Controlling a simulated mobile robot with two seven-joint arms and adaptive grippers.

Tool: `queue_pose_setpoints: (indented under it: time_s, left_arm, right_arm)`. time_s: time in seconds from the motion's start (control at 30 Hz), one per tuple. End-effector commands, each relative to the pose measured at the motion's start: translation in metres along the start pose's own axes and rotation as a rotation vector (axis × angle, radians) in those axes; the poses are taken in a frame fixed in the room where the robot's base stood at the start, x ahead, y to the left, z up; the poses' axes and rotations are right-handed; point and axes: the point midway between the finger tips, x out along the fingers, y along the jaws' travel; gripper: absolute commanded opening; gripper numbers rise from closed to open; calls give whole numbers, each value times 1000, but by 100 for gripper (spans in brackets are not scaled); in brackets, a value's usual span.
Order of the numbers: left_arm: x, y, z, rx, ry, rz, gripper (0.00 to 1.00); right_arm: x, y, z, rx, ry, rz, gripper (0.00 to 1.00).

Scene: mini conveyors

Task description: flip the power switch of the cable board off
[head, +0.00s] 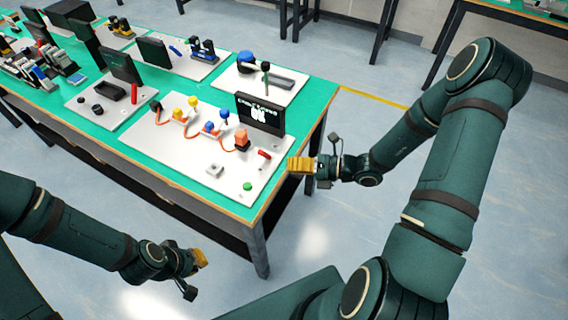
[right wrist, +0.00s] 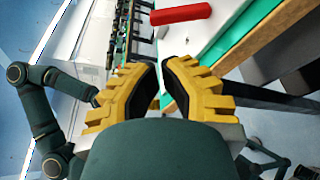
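The cable board (head: 185,150) is a white panel at the table's near right corner, with several coloured plugs and orange cables on it. A small red bar-like part (head: 264,154), which looks like its switch, sits near the right edge; its on or off position is too small to tell. A red bar also shows in the right wrist view (right wrist: 181,15). My right gripper (head: 290,164) is just right of the board and red part, apart from them. Its yellow fingers are close together and empty. My left gripper (head: 203,258) hangs in front of the table; its finger gap cannot be made out.
A black screen (head: 260,114) stands at the board's back right. A grey block (head: 214,170) and a green button (head: 247,186) are on its front part. Other white boards (head: 262,85) fill the green table (head: 315,92) behind and left. Open floor lies to the right.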

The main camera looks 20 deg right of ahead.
Motion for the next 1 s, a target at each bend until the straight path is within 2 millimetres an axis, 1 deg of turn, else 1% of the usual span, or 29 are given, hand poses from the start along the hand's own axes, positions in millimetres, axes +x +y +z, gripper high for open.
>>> queue_pose_setpoints:
  time_s: [0.03,0.2,0.3,0.43,0.63,1.0]
  left_arm:
    - [3,-1,0,0,1,0,0]
    - [9,-3,-1,0,4,0,0]
    - [12,-4,-1,1,6,0,0]
    - [14,-5,-2,1,7,0,0]
    - [16,-6,-2,1,9,-1,0]
    - [15,-6,-2,1,9,0,0]
  right_arm:
    - [10,0,-2,1,3,3,0]
    - [40,0,-2,0,4,4,0]
    - [57,-1,-2,2,4,3,0]
    - [73,-1,-1,-1,3,2,0]
    - [84,0,-1,0,2,1,0]
    - [85,0,-1,2,2,1,0]
